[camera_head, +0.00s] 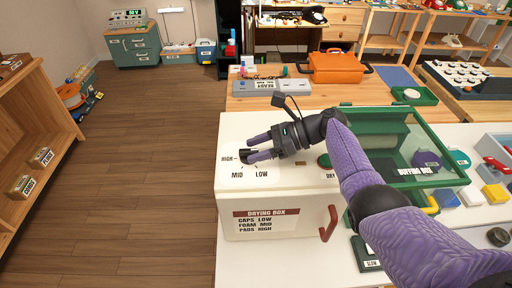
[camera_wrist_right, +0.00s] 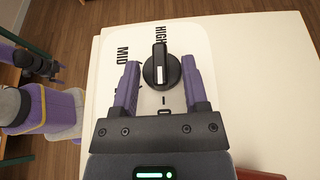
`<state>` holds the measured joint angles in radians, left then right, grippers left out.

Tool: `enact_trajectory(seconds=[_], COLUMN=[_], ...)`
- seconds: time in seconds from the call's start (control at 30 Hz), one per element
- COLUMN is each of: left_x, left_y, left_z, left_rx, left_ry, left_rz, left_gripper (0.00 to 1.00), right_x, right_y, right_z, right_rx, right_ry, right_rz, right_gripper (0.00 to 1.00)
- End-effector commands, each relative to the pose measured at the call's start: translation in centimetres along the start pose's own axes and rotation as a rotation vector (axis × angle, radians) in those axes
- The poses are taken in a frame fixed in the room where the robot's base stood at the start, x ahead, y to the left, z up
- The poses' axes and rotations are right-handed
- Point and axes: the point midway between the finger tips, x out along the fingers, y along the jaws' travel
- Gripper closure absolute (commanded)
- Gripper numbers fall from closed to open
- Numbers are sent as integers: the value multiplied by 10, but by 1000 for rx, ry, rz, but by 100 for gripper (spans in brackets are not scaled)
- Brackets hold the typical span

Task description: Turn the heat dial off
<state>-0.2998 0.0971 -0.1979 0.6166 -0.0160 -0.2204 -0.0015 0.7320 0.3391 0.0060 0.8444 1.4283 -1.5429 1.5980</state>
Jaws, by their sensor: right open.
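The heat dial, a round black knob (camera_wrist_right: 161,68) with a raised bar and white mark, sits on a white plate on top of the drying box (camera_head: 277,220). The bar lies roughly in line with the HIGH label; I cannot tell which end is the pointer. My right gripper (camera_head: 254,148) is open, its purple fingers on either side of the dial, also in the right wrist view (camera_wrist_right: 160,75). I see no clear contact. MID is readable; other lettering is partly covered by the fingers. My left gripper cannot be made out.
A green-framed glass case (camera_head: 397,112) stands right of the dial. A grey device (camera_head: 272,87) and an orange case (camera_head: 338,66) sit behind. The box's red handle (camera_head: 329,224) is on its front.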

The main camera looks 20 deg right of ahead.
Motion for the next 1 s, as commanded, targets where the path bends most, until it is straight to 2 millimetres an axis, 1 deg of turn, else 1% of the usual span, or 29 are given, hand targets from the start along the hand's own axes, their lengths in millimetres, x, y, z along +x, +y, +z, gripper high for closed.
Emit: enact_trajectory(seconds=[0.07, 0.2, 0.3, 0.4, 0.53, 0.8, 1.0], left_x=[-2, -5, -4, -3, -3, -3, -3], left_y=[-2, -2, -1, 0, 3, 7, 7], left_z=[0, 0, 0, 0, 0, -1, -2], left_rx=[1, 1, 0, -1, -3, -6, -6], left_ry=[-1, -1, -1, -1, -1, 0, 2], left_rz=[-2, -3, -1, 1, 4, 11, 11], left_gripper=[0, 0, 0, 0, 0, 0, 0], right_x=[-13, -50, -73, -89, -96, -96, -96], right_y=[-1, -1, -1, -1, 0, 0, 0], right_z=[0, 1, 0, 0, 0, 0, 0], right_rx=[0, 0, 1, 0, 0, 0, 0], right_ry=[2, 2, 2, 2, 0, 0, 0], right_rz=[-4, -4, -4, -2, -1, 0, 0], right_gripper=[43, 43, 43, 43, 43, 43, 43])
